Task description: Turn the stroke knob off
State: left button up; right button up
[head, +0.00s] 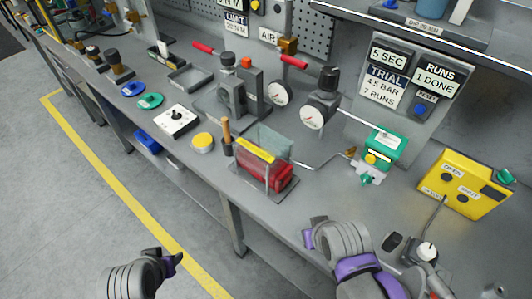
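I cannot read a label that clearly names the stroke knob. A yellow control box (465,184) stands at the right of the bench, with labelled round buttons, small print too blurred to read, and a green knob (504,177) at its upper right. A small unit with a white knob (427,249) sits in front of it, beside my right arm. My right gripper (309,234) is over the bench's front edge, left of the box and apart from it. My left gripper (171,260) is over the floor at lower left, away from the bench. Finger gaps are unclear in both.
A green and yellow valve unit (380,150) and a red cylinder in a guard (280,177) stand mid-bench. Gauges (312,117), a pipe and a black-knobbed regulator (327,82) stand behind. A grey sign panel (392,122) is at the back. Bare bench lies left of the yellow box.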

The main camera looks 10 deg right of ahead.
aim_at(366, 178)
jog(key=z, duration=1.55)
jog(key=k+j+z, duration=0.1)
jog(key=k, duration=0.25)
jog(key=k+j, duration=0.2)
jog(key=k, duration=0.15)
jog(key=i, duration=0.5)
jog(key=z, duration=0.05)
